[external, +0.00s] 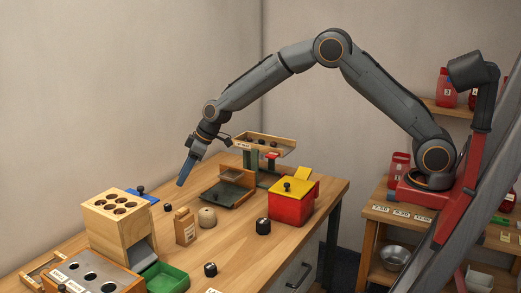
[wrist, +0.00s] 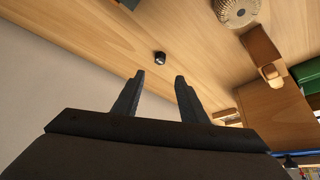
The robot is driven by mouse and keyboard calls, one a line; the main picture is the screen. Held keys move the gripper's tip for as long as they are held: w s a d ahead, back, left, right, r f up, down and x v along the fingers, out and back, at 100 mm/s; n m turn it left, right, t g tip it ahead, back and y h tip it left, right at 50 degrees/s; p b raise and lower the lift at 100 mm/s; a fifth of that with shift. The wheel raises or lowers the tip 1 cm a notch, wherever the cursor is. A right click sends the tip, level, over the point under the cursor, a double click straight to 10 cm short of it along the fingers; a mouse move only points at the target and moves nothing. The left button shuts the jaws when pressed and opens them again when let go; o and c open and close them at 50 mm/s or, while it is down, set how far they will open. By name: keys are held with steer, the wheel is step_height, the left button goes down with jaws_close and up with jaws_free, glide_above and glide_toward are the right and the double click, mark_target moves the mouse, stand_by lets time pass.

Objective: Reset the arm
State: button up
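My gripper (external: 185,172) hangs above the far left part of the wooden workbench (external: 240,248), at the end of my outstretched arm, its fingers pointing down. In the wrist view my gripper (wrist: 158,78) shows two dark fingers held apart with nothing between them. A small black cylinder (wrist: 160,58) stands on the bench beyond the fingertips, clear of them. It also shows in the external view (external: 168,207).
A red box with yellow lid (external: 292,203) and a raised wooden tray (external: 264,146) stand further right. The wall is close behind.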

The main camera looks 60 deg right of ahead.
steer(key=s+d+m+g+h, duration=0.1)
steer(key=s+d, duration=0.6)
steer(key=s, duration=0.8)
steer(key=s+d+r+m+g+h, duration=0.1)
steer(key=s+d, duration=0.6)
steer(key=s, duration=0.8)
steer(key=s+d+m+g+h+p, duration=0.1)
steer(key=s+d+m+g, duration=0.2)
steer(key=s+d, duration=0.5)
steer(key=s+m, duration=0.1)
steer(key=s, duration=0.7)
steer(key=shift+r+m, duration=0.3)
steer(key=shift+m, duration=0.1)
steer(key=shift+s, duration=0.1)
steer(key=shift+o, duration=1)
steer(key=shift+r, duration=0.1)
